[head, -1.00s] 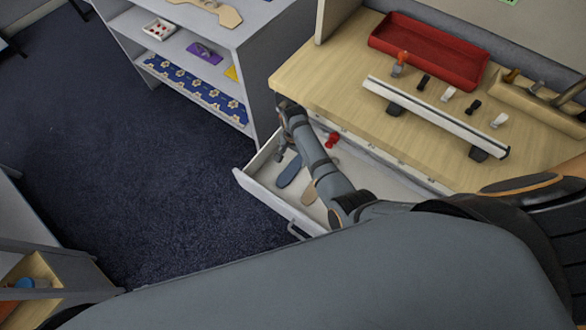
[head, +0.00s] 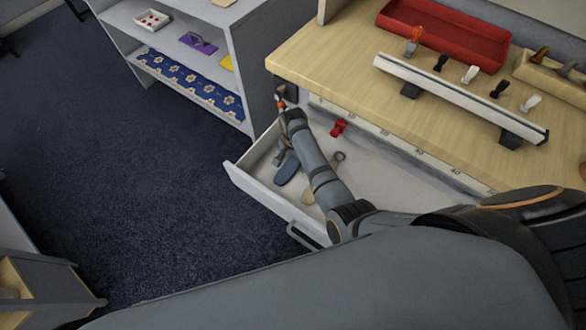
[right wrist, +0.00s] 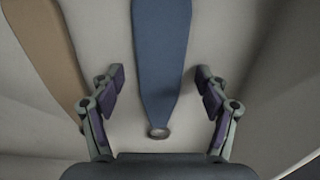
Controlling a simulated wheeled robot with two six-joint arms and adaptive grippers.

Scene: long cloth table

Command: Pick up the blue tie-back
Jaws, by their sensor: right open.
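The blue tie-back (head: 288,170) lies in the open drawer, partly hidden by my right arm in the head view. In the right wrist view the blue tie-back (right wrist: 161,50) runs down the middle, with a small ring at its narrow near end. My right gripper (right wrist: 159,76) is open, with one finger on each side of the blue tie-back and visible gaps between. In the head view the right gripper (head: 280,155) points down into the drawer at the tie-back. My left gripper is out of view.
A tan tie-back (right wrist: 45,50) lies to the left of the blue one, close to the left finger. The white drawer (head: 255,192) has raised walls. A red object (head: 338,127) lies at its back. The wooden tabletop (head: 310,60) overhangs behind, with a red tray (head: 450,35).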

